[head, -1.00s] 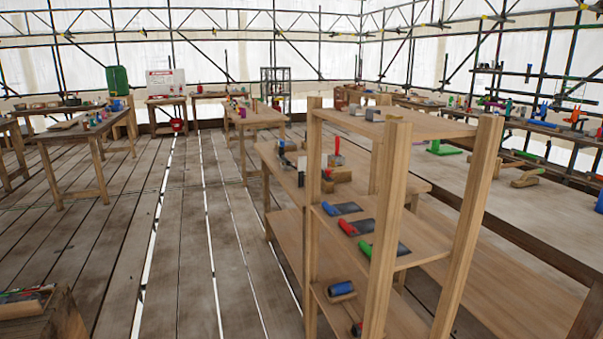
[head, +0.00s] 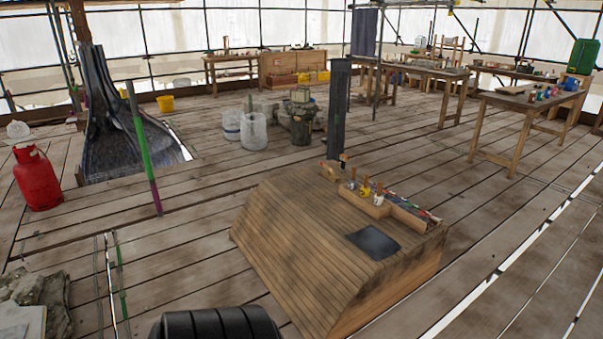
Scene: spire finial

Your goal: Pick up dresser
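I cannot pick out a dresser for certain in the head view. A low wooden bench with sloping sides (head: 290,245) stands in front of me. On its top is an open wooden tray (head: 378,208) with several small handled tools (head: 365,190) standing in it, too small to identify. A dark flat sheet (head: 373,242) lies on the bench in front of the tray. Neither of my grippers is in view.
A red gas bottle (head: 37,178) stands left, near a dark metal-clad spire (head: 97,100) rising through a floor opening. A green and purple pole (head: 143,147) stands beside it. Pale buckets (head: 253,130) are behind the bench. Worktables (head: 530,100) stand right. Plank floor (head: 440,180) between is clear.

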